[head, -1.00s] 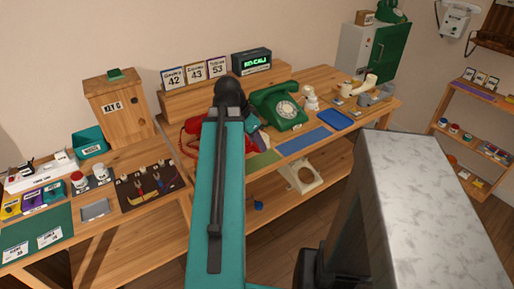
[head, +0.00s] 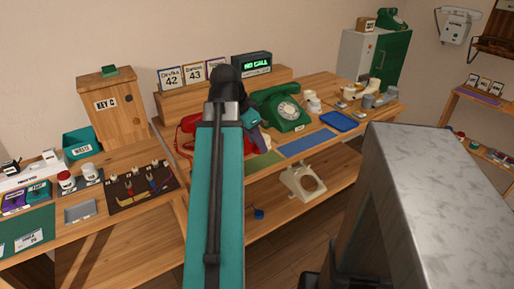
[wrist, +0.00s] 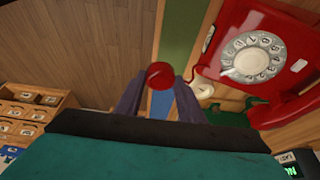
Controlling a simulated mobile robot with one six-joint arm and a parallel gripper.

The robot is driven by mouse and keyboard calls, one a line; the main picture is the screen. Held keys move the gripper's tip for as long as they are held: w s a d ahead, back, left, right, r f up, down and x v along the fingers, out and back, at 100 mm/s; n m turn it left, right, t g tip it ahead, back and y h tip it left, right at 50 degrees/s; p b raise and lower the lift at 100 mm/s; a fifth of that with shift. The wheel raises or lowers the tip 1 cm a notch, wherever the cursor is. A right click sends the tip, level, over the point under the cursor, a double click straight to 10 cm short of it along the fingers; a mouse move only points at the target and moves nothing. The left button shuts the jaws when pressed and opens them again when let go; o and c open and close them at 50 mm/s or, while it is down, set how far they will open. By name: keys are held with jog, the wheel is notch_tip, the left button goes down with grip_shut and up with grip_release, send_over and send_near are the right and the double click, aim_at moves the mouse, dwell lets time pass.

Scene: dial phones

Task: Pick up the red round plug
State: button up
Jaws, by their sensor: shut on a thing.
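The red round plug (wrist: 160,75) shows in the wrist view between the two purple-grey fingers of my gripper (wrist: 158,88). My gripper is shut on it, and its round red end faces the camera. In the head view my gripper is mostly hidden behind my teal arm, near the red phone (head: 188,125). The plug cannot be made out there. The red dial phone (wrist: 255,50) is to the right of the gripper in the wrist view.
A green dial phone (head: 284,106), a green mat (head: 263,159), a blue mat (head: 305,144) and a blue tray (head: 338,122) are on the bench. A tool mat (head: 143,188) lies on the left table. A cream phone casing (head: 302,183) sits on the lower shelf.

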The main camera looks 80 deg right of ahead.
jog(key=shift+a+b, duration=0.5)
jog(key=shift+b, duration=0.7)
jog(key=w+a+r+n+t+h+p, duration=0.15)
jog(key=w+n, duration=0.25)
jog(key=w, duration=0.7)
jog(key=w+a+n+t+p, duration=0.1)
jog(key=w+a+n+p, duration=0.2)
jog(key=w, duration=0.9)
jog(key=w+a+n+t+p, duration=0.1)
jog(key=w+a+n, duration=0.4)
jog(key=w, duration=0.4)
jog(key=w+a+n+t+p, duration=0.1)
jog(key=w+a+n+t, duration=0.15)
jog(key=w+a, duration=0.55)
jog(key=w+a+r+n+y+p, duration=0.1)
jog(key=w+a+n, duration=0.3)
jog(key=a, duration=0.8)
jog(key=w+a+r+n+t+y+p, duration=0.1)
jog(key=w+a+n, duration=0.3)
jog(key=w+a, duration=0.4)
jog(key=w+a+r+n+t+y+p, duration=0.1)
jog(key=w+a+n, duration=0.4)
jog(key=a, duration=1.2)
jog(key=shift+w+a+y+p, duration=0.35)
jog(key=shift+w+y+p, duration=0.5)
jog(key=shift+p, duration=0.2)
jog(key=shift+s+f, duration=0.1)
jog(key=shift+s, duration=0.1)
